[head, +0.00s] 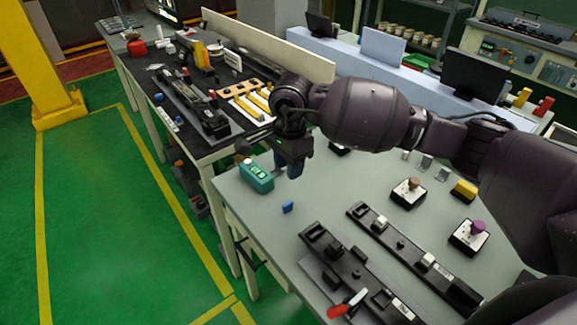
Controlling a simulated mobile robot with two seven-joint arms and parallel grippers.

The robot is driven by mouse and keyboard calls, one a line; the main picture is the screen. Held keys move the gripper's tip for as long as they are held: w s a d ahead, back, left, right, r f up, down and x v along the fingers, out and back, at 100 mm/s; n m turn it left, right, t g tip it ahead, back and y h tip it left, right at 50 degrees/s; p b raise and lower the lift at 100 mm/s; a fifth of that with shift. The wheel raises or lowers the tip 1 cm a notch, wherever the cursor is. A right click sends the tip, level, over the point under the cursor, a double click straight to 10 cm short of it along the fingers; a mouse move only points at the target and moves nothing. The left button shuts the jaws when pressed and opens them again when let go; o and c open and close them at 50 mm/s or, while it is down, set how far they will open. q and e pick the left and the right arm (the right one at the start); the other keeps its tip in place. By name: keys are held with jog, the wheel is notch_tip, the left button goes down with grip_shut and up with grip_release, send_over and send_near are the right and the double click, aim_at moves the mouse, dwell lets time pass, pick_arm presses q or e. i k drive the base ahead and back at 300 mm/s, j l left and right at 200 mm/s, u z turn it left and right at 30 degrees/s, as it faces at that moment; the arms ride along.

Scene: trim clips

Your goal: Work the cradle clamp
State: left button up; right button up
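A dark fixture (345,268) lies near the front edge of the grey-green table. It carries a clamp with a red-tipped lever (345,307), lying low across its near end. I take this for the cradle clamp, but cannot be sure. A long black rail (408,255) with pale blocks lies just behind it. My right gripper (290,168) points down over the far left part of the table, well away from the lever. Its blue-tipped fingers are small and partly hidden, so I cannot tell whether they are open. My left gripper is not in view.
A small blue piece (287,207) lies in front. Boxes with a brown knob (409,190) and a purple knob (470,236) stand to the right. The table around the blue piece is clear.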

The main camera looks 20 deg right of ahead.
aim_at(333, 312)
jog(key=k+j, duration=0.65)
jog(key=k, duration=0.25)
